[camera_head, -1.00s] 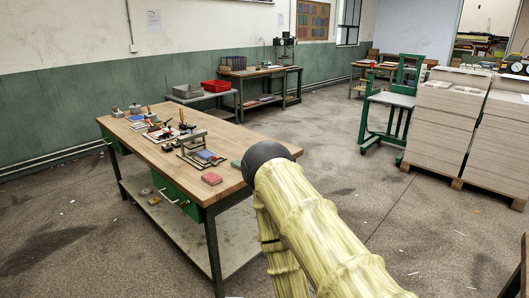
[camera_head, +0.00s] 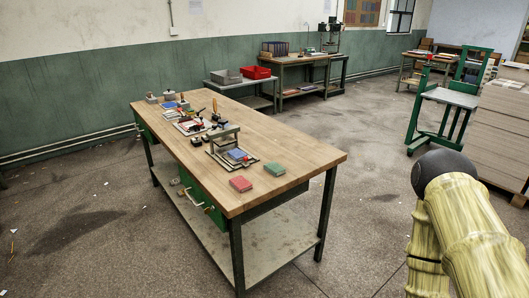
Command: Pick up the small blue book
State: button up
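A small blue book-like block (camera_head: 237,155) lies on the wooden workbench (camera_head: 300,152), at the foot of a small grey metal frame (camera_head: 224,133). A second flat blue item (camera_head: 169,105) lies near the bench's far left end; it is too small to tell whether it is a book. A red book (camera_head: 240,183) and a green book (camera_head: 274,168) lie near the front edge, apart from the frame. My arm rises at the lower right, clear of the bench. My gripper is out of view.
Hand tools (camera_head: 193,121) crowd the bench's far half. A lower shelf (camera_head: 265,240) runs beneath it. A green stand (camera_head: 445,105) and stacked greyboard (camera_head: 500,135) are at right. Red (camera_head: 257,72) and grey bins (camera_head: 226,76) stand behind. Floor around the bench is largely open.

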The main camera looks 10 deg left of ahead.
aim_at(237, 154)
jog(key=u, duration=0.2)
jog(key=i, duration=0.75)
jog(key=u, duration=0.35)
jog(key=k, duration=0.5)
jog(key=u, duration=1.95)
jog(key=i, duration=1.3)
jog(key=z, duration=1.45)
